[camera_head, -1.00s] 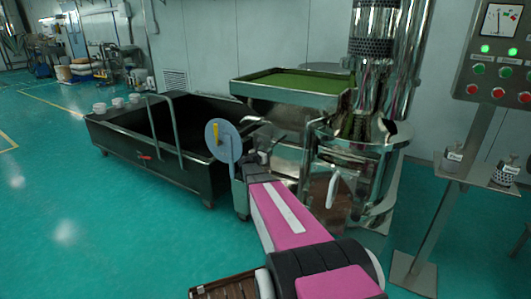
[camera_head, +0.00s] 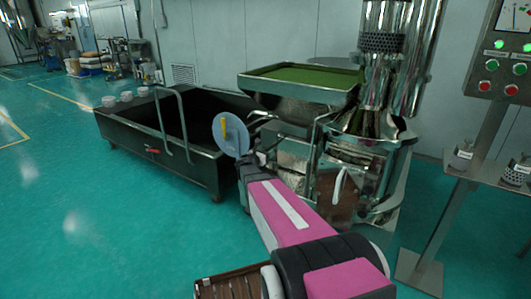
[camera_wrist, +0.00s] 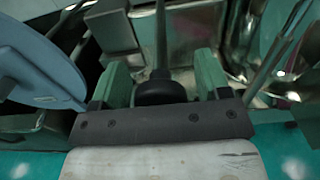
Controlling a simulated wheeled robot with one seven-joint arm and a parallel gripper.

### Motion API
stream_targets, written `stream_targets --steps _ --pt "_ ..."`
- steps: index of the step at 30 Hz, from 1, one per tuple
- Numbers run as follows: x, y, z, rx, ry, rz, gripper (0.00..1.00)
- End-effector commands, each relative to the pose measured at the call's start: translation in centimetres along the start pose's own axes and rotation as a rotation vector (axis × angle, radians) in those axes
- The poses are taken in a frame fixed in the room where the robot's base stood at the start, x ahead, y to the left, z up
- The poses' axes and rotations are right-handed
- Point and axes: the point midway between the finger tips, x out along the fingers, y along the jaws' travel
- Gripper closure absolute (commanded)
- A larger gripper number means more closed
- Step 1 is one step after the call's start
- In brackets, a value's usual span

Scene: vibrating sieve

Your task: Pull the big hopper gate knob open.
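The hopper (camera_head: 300,92) is a shiny metal tray filled with green powder, at the centre of the head view. In the wrist view, a round black knob (camera_wrist: 160,88) on a metal rod sits between the two green fingers of my gripper (camera_wrist: 163,82). The fingers stand apart, with a narrow gap visible on each side of the knob, so they do not appear clamped on it. In the head view my gripper (camera_head: 262,142) is below the hopper's left end; the knob cannot be made out there.
A pale blue disc (camera_head: 230,134) with a yellow handle is close to my gripper's left; it also fills the wrist view's left side (camera_wrist: 35,65). A black open trough (camera_head: 150,150) stands left. The steel sieve machine (camera_head: 350,165) is right, with a control panel (camera_head: 505,60) beyond.

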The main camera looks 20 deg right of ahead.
Motion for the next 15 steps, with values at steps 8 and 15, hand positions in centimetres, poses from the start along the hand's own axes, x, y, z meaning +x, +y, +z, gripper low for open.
stream_targets --steps 8,15 --pt "-0.1 0.0 0.0 0.000 0.000 0.000 0.30" --pt "-2.7 -0.1 0.1 0.000 0.001 0.002 0.30"
